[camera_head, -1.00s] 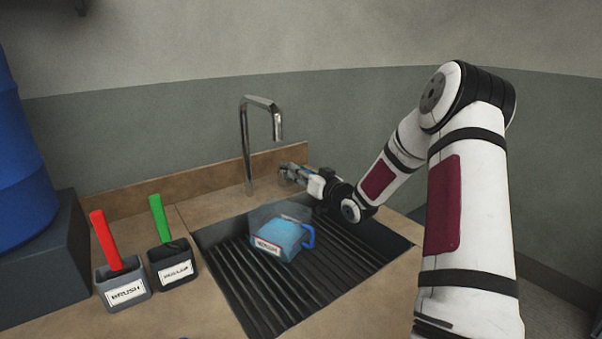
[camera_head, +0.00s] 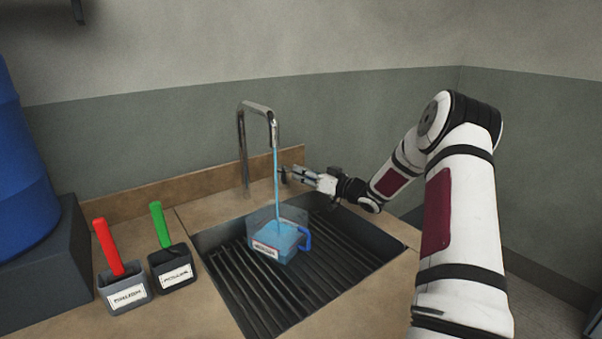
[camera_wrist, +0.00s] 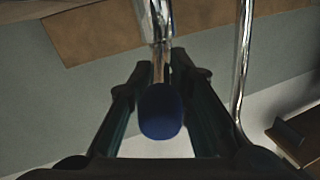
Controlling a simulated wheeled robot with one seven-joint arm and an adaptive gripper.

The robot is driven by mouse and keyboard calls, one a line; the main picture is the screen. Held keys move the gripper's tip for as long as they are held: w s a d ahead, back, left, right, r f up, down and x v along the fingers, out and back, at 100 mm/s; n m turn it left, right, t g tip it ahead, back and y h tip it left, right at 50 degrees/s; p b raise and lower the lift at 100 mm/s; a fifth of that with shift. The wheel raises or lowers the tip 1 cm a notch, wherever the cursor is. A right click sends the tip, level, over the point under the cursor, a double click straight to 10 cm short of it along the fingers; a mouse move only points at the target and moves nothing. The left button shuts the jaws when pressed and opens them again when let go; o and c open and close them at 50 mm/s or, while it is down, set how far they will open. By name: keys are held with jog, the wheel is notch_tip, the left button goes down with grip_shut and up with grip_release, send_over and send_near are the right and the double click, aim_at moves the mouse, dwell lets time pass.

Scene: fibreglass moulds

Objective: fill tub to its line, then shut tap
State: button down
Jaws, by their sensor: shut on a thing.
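The clear tub (camera_head: 277,238) stands upright on the ribbed sink floor beneath the spout. It has a blue handle, a white label and light blue water inside. Its fill line is too small to make out. The chrome tap (camera_head: 243,150) has a thin blue stream (camera_head: 277,185) falling from its spout into the tub. My gripper (camera_head: 284,173) is beside the tap, right of the stream. In the wrist view my gripper (camera_wrist: 160,82) is shut on the tap's lever, with its dark blue knob (camera_wrist: 160,112) between the fingers.
Left of the sink (camera_head: 335,290), a grey holder (camera_head: 128,300) carries a red-handled tool and a dark holder (camera_head: 178,272) a green-handled one. A blue drum (camera_head: 22,180) stands on a dark block at far left. A low wooden backsplash (camera_head: 200,187) runs behind.

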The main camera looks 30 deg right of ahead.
jog(key=shift+d+y, duration=0.15)
jog(key=shift+y, duration=0.15)
jog(key=c, duration=1.6)
grip_release()
jog(key=shift+o, duration=0.2)
jog(key=shift+r, duration=0.1)
notch_tip(320, 180, up, 10)
jog(key=shift+f, duration=0.1)
